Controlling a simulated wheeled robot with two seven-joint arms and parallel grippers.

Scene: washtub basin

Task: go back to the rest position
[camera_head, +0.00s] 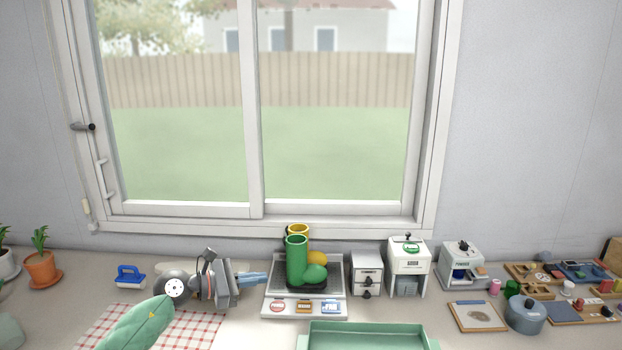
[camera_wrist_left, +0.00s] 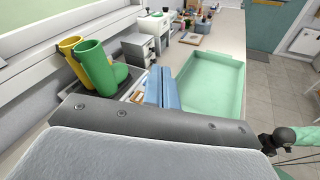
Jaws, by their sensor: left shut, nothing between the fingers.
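My left gripper (camera_head: 252,278) reaches in from the left above the counter, its blue fingers pointing right. The fingers are shut with nothing between them; they also show in the left wrist view (camera_wrist_left: 161,88). In the head view they are just left of a rack tray (camera_head: 332,307) that bears a green boot (camera_head: 296,262) and a yellow boot (camera_head: 299,230). Both boots stand upright, the green one partly hiding the yellow one.
A green basin (camera_head: 368,328) is at the front middle. A checked cloth (camera_head: 200,332) lies under my left arm, near a blue brush (camera_head: 130,277). White drawers (camera_head: 367,263) and small items crowd the right. The window (camera_head: 250,110) stands behind.

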